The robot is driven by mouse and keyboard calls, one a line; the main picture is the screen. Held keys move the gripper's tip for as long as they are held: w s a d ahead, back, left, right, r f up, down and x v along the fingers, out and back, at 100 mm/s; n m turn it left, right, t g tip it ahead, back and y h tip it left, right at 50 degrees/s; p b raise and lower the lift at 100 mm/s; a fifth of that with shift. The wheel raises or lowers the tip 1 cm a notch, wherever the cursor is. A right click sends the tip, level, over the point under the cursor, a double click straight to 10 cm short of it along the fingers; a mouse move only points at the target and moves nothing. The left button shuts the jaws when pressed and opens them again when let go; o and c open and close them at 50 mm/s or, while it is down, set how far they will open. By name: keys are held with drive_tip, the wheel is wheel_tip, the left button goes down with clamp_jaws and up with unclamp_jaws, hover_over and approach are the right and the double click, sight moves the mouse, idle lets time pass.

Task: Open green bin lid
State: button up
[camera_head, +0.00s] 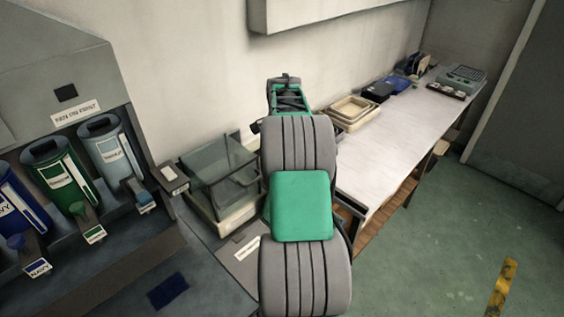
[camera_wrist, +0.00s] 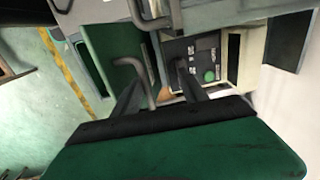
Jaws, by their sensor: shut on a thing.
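In the wrist view, a dark green panel (camera_wrist: 101,43), which looks like the green bin lid, is at upper left with a bent grey bar handle (camera_wrist: 149,88) on it. My gripper (camera_wrist: 158,76) has its two dark fingers around this handle. The handle lies between the fingers, close to the left one. The exact contact is hard to see. The large green surface at the bottom is my own gripper body. In the head view my arm covers the middle, and the fingers and lid cannot be made out there.
In the head view, a cabinet at left holds blue, green (camera_head: 62,180) and grey (camera_head: 113,150) canisters. A clear box (camera_head: 215,170) stands left of my arm. A long white table (camera_head: 405,130) with trays (camera_head: 352,110) is at right. The green floor (camera_head: 430,240) at lower right is mostly clear.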

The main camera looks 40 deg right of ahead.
drive_tip(key=shift+s, duration=0.1)
drive_tip(key=shift+d, duration=0.1)
idle(0.5)
drive_tip(key=r, duration=0.2)
drive_tip(key=r+b, duration=0.1)
drive_tip(key=r, duration=0.4)
drive_tip(key=shift+s+r, duration=0.35)
drive_tip(key=shift+r, duration=0.05)
drive_tip(key=s+a+r+n+t+b, duration=0.15)
drive_tip(key=a+n, duration=0.35)
drive_tip(key=a, duration=0.7)
drive_tip(key=a+r+n+t, duration=0.15)
drive_tip(key=a+n, duration=0.25)
drive_tip(key=a, duration=0.8)
drive_tip(key=s+a+f+n, duration=0.1)
drive_tip(key=s+a+n, duration=0.2)
drive_tip(key=a, duration=0.1)
drive_tip(key=s+a+f+n, duration=0.2)
drive_tip(key=s+a+n, duration=0.1)
drive_tip(key=s+a, duration=0.1)
drive_tip(key=s+a+f+n+t, duration=0.1)
drive_tip(key=s+a+f+n, duration=0.1)
drive_tip(key=s+a, duration=0.2)
drive_tip(key=shift+a+f+n+b, duration=0.25)
drive_tip(key=shift+a+n+b, duration=0.05)
drive_tip(key=shift+a+n, duration=0.1)
